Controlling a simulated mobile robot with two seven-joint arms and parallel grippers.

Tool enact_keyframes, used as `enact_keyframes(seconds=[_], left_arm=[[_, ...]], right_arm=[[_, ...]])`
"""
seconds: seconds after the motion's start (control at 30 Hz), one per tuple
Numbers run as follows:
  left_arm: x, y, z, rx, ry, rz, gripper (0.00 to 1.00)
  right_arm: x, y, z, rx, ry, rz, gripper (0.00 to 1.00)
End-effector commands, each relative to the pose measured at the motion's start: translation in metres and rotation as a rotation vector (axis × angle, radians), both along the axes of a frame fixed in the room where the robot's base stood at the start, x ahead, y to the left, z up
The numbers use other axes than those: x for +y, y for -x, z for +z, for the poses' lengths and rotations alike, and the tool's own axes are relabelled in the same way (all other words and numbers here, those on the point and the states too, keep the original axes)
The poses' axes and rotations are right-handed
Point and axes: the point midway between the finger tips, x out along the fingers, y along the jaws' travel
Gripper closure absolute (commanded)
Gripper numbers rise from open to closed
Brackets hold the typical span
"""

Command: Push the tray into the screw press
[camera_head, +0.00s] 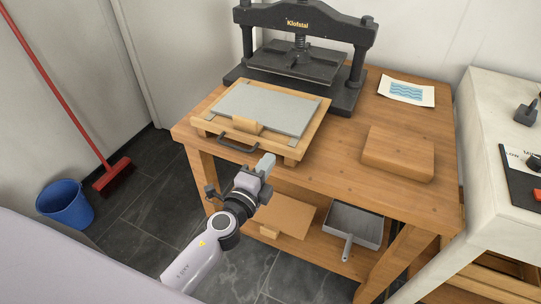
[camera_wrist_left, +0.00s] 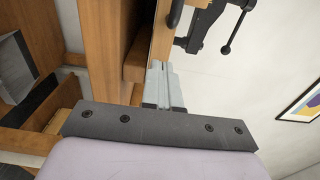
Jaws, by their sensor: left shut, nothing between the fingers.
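The wooden tray (camera_head: 308,133) sits on the workbench in front of the screw press, with a grey slab (camera_head: 265,105) and a small wooden block (camera_head: 247,126) on it. A dark handle (camera_head: 238,146) is on its front side. The black screw press (camera_head: 352,75) stands behind the tray at the back of the bench. My left gripper (camera_head: 266,163) is shut and empty, just in front of the tray's front edge near the handle. In the left wrist view its closed fingers (camera_wrist_left: 161,82) point at wood; I cannot tell if they touch. My right gripper is not in view.
A wooden block (camera_head: 398,153) lies on the bench (camera_head: 345,185) at right, with a printed sheet (camera_head: 406,90) behind it. A dustpan (camera_head: 354,224) lies on the lower shelf. A blue bucket (camera_head: 65,205) and red broom (camera_head: 112,177) stand at left.

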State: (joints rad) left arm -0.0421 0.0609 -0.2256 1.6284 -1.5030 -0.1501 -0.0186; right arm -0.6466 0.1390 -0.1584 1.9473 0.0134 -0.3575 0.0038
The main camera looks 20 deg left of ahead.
Motion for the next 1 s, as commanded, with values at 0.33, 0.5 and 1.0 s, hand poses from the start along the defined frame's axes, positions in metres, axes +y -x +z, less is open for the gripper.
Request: enact_keyframes(seconds=[0.33,0.5,1.0], left_arm=[[-0.002,-0.022,0.000,0.000,0.000,0.000,1.00],[-0.002,-0.023,0.000,0.000,0.000,0.000,1.00],[-0.005,-0.061,-0.001,-0.001,0.000,0.000,1.00]], right_arm=[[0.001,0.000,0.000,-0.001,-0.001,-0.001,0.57],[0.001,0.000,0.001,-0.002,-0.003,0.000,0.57],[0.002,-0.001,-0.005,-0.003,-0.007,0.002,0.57]])
